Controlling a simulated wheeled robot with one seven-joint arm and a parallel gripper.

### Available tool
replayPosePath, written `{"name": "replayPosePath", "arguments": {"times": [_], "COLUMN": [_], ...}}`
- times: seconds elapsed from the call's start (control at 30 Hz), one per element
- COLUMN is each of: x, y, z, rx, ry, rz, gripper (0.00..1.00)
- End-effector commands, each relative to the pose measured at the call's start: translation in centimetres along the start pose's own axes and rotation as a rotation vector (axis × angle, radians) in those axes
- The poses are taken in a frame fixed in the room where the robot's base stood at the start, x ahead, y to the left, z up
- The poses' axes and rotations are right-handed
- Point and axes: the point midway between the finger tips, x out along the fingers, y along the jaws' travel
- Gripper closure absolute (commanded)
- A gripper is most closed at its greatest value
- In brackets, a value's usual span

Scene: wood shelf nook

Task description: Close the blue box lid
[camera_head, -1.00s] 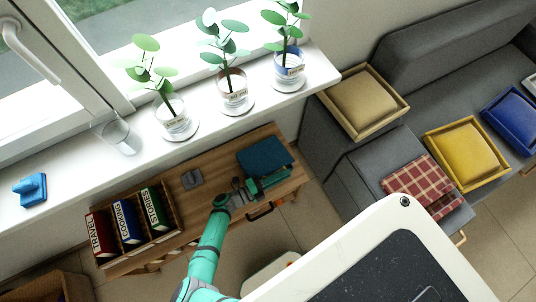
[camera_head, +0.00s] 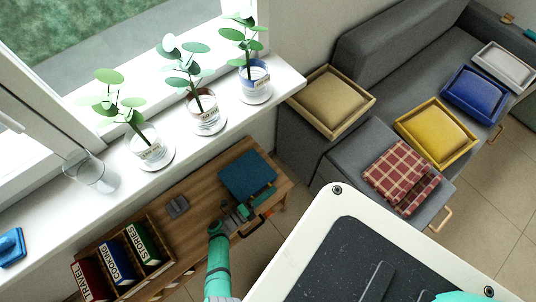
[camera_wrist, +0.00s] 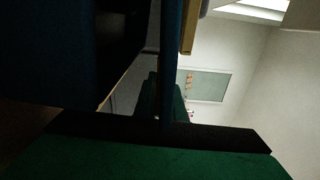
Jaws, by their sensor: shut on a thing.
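The blue box (camera_head: 247,172) stands at the right end of the wooden bench in the head view, showing as a flat dark blue square. How far its lid stands open is unclear there. My green gripper (camera_head: 240,213) is at the box's front side, low and close to it. In the wrist view, a thin dark blue panel (camera_wrist: 172,60), apparently the lid, runs between my gripper's green fingers (camera_wrist: 165,118), which are shut on it. A larger dark blue face of the box (camera_wrist: 45,60) fills the left, with a black gap beside it.
A small grey object (camera_head: 177,206) lies mid-bench, left of the box. A wooden book rack (camera_head: 157,268) stands at the bench's left end. The windowsill (camera_head: 195,150) behind carries several plants and a glass. A grey sofa with cushion trays, including a yellow one (camera_head: 437,135), is right.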

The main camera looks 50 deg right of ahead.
Motion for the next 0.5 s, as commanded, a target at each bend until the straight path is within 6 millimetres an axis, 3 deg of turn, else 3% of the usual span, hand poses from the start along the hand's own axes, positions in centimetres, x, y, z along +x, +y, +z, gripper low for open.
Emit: {"name": "replayPosePath", "arguments": {"times": [0.13,0.2,0.23,0.5], "x": [-0.01,-0.01,-0.02,-0.1], "y": [-0.06,-0.06,-0.06,-0.02], "z": [0.04,0.04,0.04,0.05], "rx": [0.001,0.001,0.001,0.0], "ry": [0.0,0.0,-0.001,-0.002], "rz": [-0.001,-0.001,-0.001,0.0], "gripper": [1.0,0.76,0.72,0.72]}}
